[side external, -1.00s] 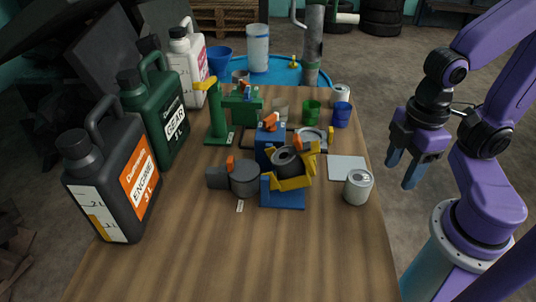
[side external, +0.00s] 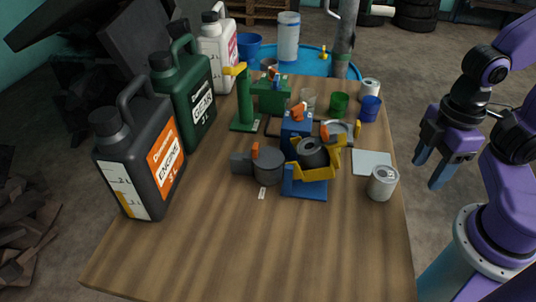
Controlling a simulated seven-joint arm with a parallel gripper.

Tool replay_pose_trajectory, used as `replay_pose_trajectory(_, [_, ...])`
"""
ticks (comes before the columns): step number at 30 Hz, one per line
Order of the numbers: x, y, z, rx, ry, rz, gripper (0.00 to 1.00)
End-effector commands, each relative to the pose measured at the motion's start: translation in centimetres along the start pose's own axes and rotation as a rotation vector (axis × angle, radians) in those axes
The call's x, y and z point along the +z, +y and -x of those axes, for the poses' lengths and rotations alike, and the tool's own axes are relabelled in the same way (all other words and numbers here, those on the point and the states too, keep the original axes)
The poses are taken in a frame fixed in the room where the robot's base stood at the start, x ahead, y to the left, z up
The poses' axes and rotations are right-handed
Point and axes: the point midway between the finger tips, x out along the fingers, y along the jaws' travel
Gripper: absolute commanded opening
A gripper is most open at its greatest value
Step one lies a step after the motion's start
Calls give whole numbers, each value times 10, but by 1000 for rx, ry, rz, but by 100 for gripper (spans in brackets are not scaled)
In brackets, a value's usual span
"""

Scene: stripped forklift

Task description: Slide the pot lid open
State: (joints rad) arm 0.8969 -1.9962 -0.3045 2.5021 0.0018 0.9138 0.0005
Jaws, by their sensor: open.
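A dark grey round pot (side external: 268,170) sits low on the wooden table, left of the blue and yellow fixture. Its flat grey top looks like the lid (side external: 268,155), and it appears to cover the pot. An orange tab (side external: 255,151) stands at the lid's left edge, and a grey block (side external: 241,163) adjoins the pot's left side. I cannot tell whether the tab and block belong to the lid. My gripper (side external: 428,172) hangs off the table's right side, fingers pointing down, open and empty, well away from the pot.
The blue and yellow fixture (side external: 306,180) holds a dark ring right of the pot. A metal can (side external: 382,183) and a pale plate (side external: 371,162) lie between it and my gripper. Large jugs (side external: 140,155) line the left edge. The table's front is clear.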

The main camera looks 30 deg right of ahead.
Motion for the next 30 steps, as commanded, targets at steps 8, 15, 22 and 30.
replay_pose_trajectory(8, [0, 0, 0, 0, 0, 0, 53])
replay_pose_trajectory(15, [-17, 6, 6, 1, 0, -75, 39])
replay_pose_trajectory(22, [-88, 34, 33, 4, -5, -417, 39])
replay_pose_trajectory(30, [-174, 75, 64, 10, -12, -874, 39])
